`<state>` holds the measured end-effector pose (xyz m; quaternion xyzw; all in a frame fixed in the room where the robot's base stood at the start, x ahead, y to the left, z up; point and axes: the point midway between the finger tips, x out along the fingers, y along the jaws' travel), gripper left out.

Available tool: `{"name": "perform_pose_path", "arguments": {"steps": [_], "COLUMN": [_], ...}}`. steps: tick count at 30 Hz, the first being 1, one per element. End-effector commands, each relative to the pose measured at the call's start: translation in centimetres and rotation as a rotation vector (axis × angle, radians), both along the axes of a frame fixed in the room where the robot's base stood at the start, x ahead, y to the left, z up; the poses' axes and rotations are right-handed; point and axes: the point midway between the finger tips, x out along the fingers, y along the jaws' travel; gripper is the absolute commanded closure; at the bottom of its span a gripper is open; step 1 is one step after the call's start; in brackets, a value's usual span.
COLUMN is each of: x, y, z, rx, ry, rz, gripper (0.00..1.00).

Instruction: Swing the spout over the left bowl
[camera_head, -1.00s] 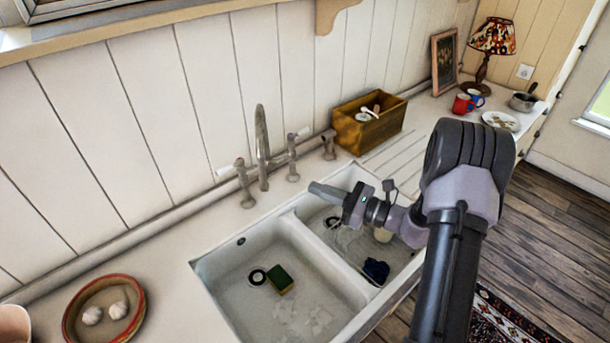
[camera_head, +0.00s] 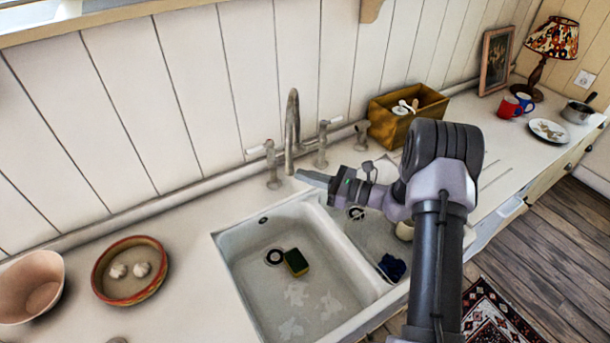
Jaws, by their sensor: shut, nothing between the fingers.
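The sink tap's tall grey spout (camera_head: 292,115) rises behind the sink between two white-levered handles. It looks narrow from here, and I cannot tell exactly which way its outlet points. The left bowl (camera_head: 240,290) is the large white basin in front. My gripper (camera_head: 300,176) is shut and empty, pointing left over the back of the sink. Its tips are at the foot of the spout in the picture; I cannot tell whether they touch it. My gripper and forearm hide part of the right bowl (camera_head: 365,240).
A green-and-yellow sponge (camera_head: 296,262) and a drain lie in the left bowl; a dark blue cloth (camera_head: 391,267) lies in the right. A wooden box (camera_head: 400,125) stands behind my arm. A terracotta dish (camera_head: 150,285) with garlic and a pinkish bowl (camera_head: 30,285) stand at left.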

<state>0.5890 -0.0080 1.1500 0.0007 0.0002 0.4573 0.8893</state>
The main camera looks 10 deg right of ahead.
Motion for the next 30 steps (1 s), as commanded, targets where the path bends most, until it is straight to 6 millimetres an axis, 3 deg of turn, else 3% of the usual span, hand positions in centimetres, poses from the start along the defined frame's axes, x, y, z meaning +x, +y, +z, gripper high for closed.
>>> {"name": "perform_pose_path", "arguments": {"steps": [11,18,30], "x": [0.2,0.5,0.3], "y": [0.3,2.2,1.4], "z": [0.0,-0.1,-0.2], "rx": [-0.001,-0.001,-0.002], "ry": [-0.001,-0.001,-0.002], "rz": [0.000,0.001,0.001], "gripper": [1.00,1.00,1.00]}}
